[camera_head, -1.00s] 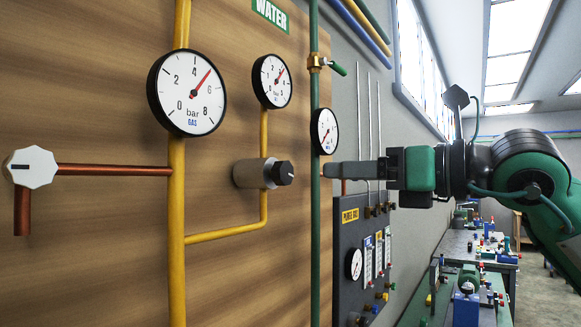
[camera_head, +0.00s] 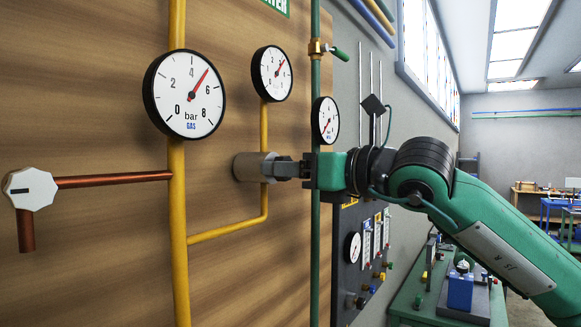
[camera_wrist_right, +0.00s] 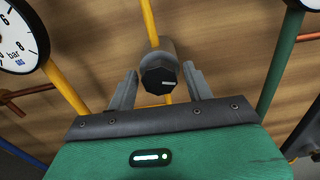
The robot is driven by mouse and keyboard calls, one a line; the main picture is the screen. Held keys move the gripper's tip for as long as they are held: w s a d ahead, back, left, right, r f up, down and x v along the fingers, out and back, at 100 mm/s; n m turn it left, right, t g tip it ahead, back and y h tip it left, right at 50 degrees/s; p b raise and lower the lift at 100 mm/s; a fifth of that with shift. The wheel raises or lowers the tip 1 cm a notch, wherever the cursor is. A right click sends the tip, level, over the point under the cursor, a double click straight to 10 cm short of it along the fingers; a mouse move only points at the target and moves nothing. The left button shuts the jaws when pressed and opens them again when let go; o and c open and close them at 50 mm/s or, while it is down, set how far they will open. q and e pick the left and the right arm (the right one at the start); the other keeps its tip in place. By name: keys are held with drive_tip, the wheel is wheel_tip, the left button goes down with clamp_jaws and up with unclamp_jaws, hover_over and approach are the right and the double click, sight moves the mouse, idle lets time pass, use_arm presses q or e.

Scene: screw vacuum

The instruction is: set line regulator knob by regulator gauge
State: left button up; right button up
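The line regulator (camera_head: 246,167) is a grey cylinder on a thin yellow pipe against the wooden panel. Its dark, many-sided knob (camera_wrist_right: 158,76) shows in the right wrist view between my right gripper's two fingers, with gaps on both sides. My right gripper (camera_head: 279,168) is open around the knob; in the head view its fingers hide most of the knob. The regulator gauge (camera_head: 272,74) is the smaller round white dial above the regulator, its red needle pointing up and right. My left gripper is not in view.
A larger gas gauge (camera_head: 185,95) reads about 5 bar on the thick yellow pipe (camera_head: 177,215). A white valve handle (camera_head: 30,188) sits at left. A green pipe (camera_head: 315,240) with another gauge (camera_head: 325,121) runs close by my right gripper. A dark instrument panel (camera_head: 345,270) is below.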

drive_tip(key=c, duration=0.7)
drive_tip(key=n+b, duration=0.2)
drive_tip(key=b, duration=0.2)
drive_tip(key=shift+n, duration=0.3)
drive_tip(key=shift+c, duration=0.2)
drive_tip(key=o, duration=1)
